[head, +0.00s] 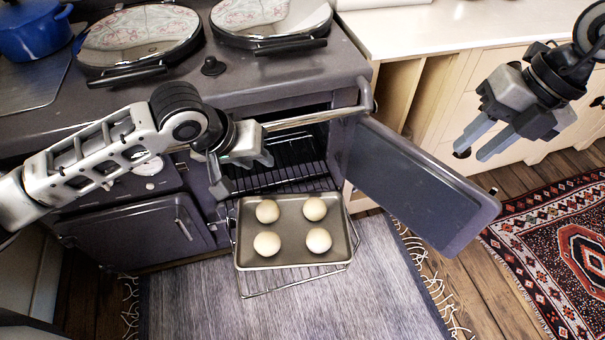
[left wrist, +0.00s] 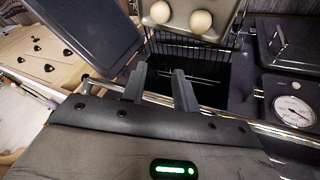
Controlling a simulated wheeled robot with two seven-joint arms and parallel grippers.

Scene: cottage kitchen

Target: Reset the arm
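My left gripper (head: 243,174) is in front of the range at the open oven, above and left of the baking tray. In the left wrist view its two fingers (left wrist: 158,85) stand apart with nothing between them. My right gripper (head: 471,153) hangs in the air at the upper right, clear of everything. Its two fingers are apart and empty. The baking tray (head: 243,246) holds several pale round dough balls (head: 319,240) and rests on a pulled-out wire rack (head: 300,281). The tray also shows at the top of the left wrist view (left wrist: 157,17).
The oven door (head: 420,185) stands open to the right, between my two grippers. The oven's front rail (head: 310,117) runs close to my left gripper. Round hob lids (head: 140,30) and a blue pot (head: 35,30) are on top. A white counter (head: 450,25) stands at the right.

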